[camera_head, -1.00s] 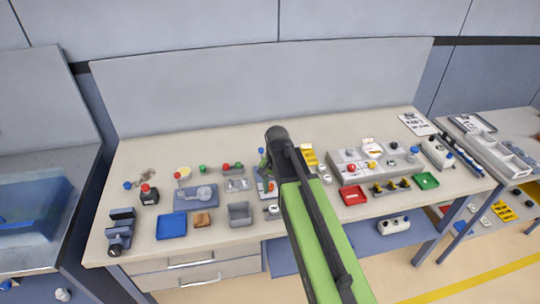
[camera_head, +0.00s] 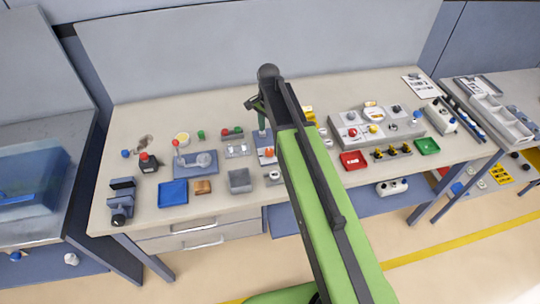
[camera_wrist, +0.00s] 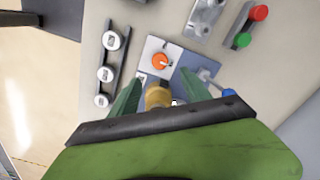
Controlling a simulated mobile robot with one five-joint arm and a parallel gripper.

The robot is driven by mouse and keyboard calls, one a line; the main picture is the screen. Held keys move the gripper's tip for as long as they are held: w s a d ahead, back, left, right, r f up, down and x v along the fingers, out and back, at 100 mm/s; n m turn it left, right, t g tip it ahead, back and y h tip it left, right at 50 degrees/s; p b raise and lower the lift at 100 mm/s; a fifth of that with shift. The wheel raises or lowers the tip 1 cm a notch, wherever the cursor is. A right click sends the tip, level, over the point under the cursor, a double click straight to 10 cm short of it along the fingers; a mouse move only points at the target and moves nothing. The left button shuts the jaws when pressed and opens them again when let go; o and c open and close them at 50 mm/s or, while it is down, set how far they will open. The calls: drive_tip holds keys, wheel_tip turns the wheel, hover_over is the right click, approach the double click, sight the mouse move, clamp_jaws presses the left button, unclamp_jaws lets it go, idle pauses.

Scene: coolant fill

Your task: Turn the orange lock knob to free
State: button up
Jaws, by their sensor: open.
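The orange lock knob (camera_wrist: 160,62) sits on a small white plate (camera_wrist: 152,48) fixed to a blue-grey base (camera_wrist: 186,62). It also shows in the head view (camera_head: 268,152), on the bench just left of my arm. My gripper (camera_wrist: 158,88) is open, with its two green fingers spread below the knob in the wrist view and apart from it. A tan cylindrical part (camera_wrist: 157,96) shows between the fingers; I cannot tell what it belongs to. Nothing is seen gripped.
Three round white-topped gauges (camera_wrist: 105,74) stand on a dark rail left of the knob. Red and green buttons (camera_wrist: 250,25) are at upper right, and a blue knob (camera_wrist: 228,92) is right of the fingers. A grey control box (camera_head: 345,118) stands right of my arm.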

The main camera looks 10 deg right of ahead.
sight(269, 150)
wheel_tip(269, 150, down, 11)
drive_tip(key=b, duration=0.9)
drive_tip(key=shift+f+b, duration=0.2)
drive_tip(key=shift+b, duration=0.2)
drive_tip(key=shift+r, duration=0.1)
clamp_jaws()
